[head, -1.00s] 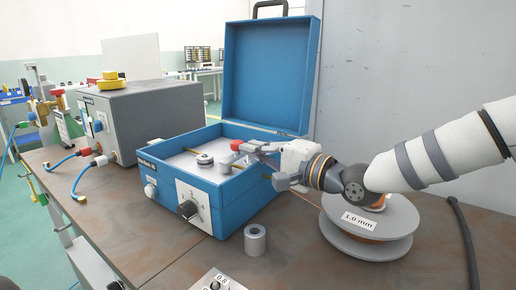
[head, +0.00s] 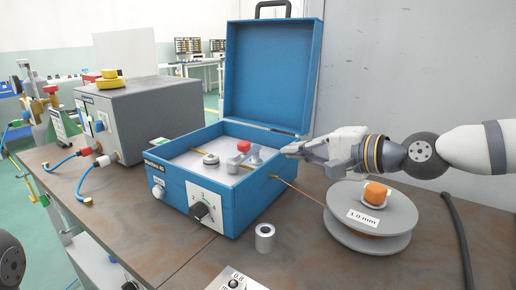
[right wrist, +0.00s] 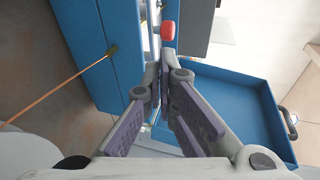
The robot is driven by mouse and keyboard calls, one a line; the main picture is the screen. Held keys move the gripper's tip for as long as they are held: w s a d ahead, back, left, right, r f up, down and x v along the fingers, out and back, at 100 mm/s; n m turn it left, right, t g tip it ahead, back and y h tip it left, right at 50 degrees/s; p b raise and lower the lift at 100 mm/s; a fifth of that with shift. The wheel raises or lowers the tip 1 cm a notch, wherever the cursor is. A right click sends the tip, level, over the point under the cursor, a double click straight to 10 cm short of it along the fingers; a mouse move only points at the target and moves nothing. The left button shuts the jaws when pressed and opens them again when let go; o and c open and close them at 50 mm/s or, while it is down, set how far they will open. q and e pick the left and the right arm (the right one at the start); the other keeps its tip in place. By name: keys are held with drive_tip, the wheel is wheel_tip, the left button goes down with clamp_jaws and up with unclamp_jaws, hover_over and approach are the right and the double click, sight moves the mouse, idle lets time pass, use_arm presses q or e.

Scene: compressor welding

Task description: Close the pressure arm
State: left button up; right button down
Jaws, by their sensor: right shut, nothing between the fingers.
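The blue feeder box (head: 235,207) stands on the brown bench with its lid (head: 268,75) upright. Inside is the grey pressure arm (head: 252,158) with a red knob (head: 244,146) at its end. The knob also shows beyond my fingers in the right wrist view (right wrist: 167,32). I cannot tell whether the arm is fully down. My right gripper (head: 288,150) is shut and empty at the box's right rim, with a small gap to the pressure arm. It also shows in the right wrist view (right wrist: 165,85). My left gripper is out of view.
A wire spool (head: 370,222) stands right of the box, its copper wire (head: 300,190) running to the box wall. A grey hollow cylinder (head: 265,238) is in front. A grey power unit (head: 140,112) stands at left. A grey wall (head: 420,70) closes the back.

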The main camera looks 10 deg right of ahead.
sight(246, 155)
drive_tip(key=shift+g, duration=0.3)
drive_tip(key=b+x, duration=0.2)
drive_tip(key=x, duration=0.6)
drive_tip(key=shift+f, duration=0.15)
drive_tip(key=shift+w+a, duration=0.4)
drive_tip(key=shift+w, duration=0.15)
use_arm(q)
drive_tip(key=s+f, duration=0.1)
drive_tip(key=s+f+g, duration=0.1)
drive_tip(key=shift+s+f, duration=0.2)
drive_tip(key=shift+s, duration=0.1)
